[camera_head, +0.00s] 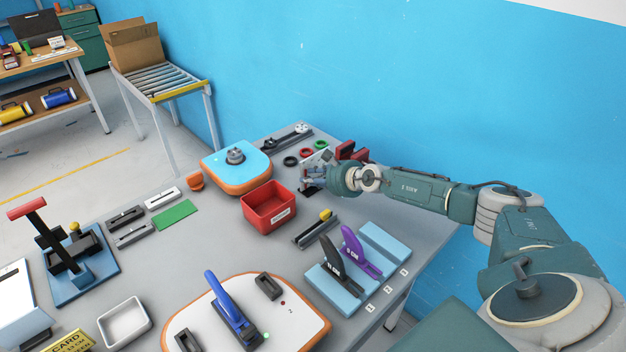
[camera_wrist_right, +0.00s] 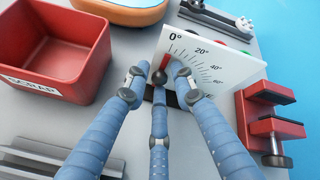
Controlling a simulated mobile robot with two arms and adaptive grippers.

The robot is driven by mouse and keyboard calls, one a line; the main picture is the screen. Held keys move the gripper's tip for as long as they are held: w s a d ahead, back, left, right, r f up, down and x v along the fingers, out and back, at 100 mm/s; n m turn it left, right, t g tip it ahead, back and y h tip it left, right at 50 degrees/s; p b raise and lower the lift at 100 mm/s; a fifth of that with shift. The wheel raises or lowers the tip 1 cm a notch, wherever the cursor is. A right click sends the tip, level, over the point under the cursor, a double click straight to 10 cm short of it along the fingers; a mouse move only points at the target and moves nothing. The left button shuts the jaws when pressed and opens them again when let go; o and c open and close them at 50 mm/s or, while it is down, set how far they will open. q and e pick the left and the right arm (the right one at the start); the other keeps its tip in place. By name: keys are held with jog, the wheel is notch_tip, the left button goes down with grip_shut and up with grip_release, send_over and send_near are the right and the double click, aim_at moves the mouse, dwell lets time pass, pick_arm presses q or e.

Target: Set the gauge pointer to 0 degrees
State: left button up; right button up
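The gauge is a white plate (camera_wrist_right: 225,72) marked from 0° upward in the right wrist view, with a dark base. Its red pointer (camera_wrist_right: 167,61) stands just under the 0° label, its tip close to the 0° end of the scale. My right gripper (camera_wrist_right: 159,72) has its blue fingers around the pointer, with gaps showing on both sides, so it looks open. The middle finger hides the pointer's lower part. In the head view the right gripper (camera_head: 312,178) is at the gauge and largely covers it. My left gripper is not in view.
A red scrap bin (camera_head: 269,206) stands left of the gripper. A red clamp (camera_wrist_right: 268,120) is close on the gauge's right. A blue-orange board (camera_head: 237,172) lies behind the bin. Slotted blue blocks (camera_head: 340,290) with handles stand nearer the front. The blue wall is behind.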

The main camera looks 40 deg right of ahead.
jog(key=shift+s, duration=0.1)
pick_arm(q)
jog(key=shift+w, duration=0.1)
pick_arm(e)
jog(key=v, duration=1.2)
dwell(0.5)
